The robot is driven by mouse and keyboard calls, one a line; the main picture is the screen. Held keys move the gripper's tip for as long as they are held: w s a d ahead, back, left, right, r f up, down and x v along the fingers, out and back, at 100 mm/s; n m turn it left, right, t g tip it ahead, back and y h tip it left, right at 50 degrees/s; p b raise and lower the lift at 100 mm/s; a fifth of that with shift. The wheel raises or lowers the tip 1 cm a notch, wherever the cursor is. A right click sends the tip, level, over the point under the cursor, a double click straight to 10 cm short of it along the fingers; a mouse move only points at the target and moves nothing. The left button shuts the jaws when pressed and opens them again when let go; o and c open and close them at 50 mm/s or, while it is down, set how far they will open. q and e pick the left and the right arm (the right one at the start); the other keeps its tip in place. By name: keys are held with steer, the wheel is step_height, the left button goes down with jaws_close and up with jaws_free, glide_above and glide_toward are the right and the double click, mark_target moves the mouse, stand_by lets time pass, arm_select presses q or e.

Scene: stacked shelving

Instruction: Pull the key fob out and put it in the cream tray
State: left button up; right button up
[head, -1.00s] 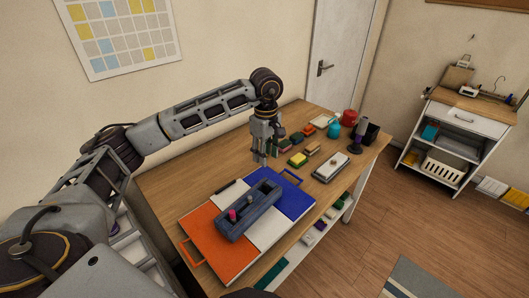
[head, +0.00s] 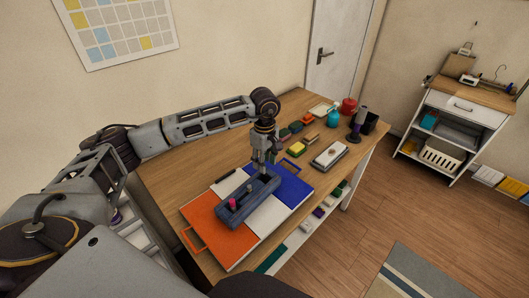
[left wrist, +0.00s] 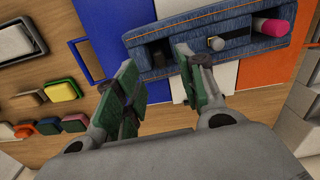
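A blue denim holder (head: 238,203) lies on a board of orange, white and blue panels. In the left wrist view the holder (left wrist: 200,30) has a pink piece (left wrist: 272,25), a grey round-ended piece (left wrist: 216,43) and a dark opening at its left end. I cannot tell which content is the key fob. My left gripper (head: 264,164) points down over the holder's far end; its green-padded fingers (left wrist: 160,82) are apart with nothing between them. A pale rectangular tray (head: 330,156), possibly the cream one, stands right of the board. My right gripper is not in view.
Several small coloured blocks, including a yellow one (head: 297,148), stand behind the board. A teal bottle (head: 333,116), a red pot (head: 349,105) and a dark upright stand (head: 359,125) are at the far end. Bare wood lies left of the board.

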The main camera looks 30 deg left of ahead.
mark_target(264, 178)
arm_select(q)
steer(key=shift+f+p, duration=0.4)
steer(key=shift+f, duration=2.45)
jaws_close()
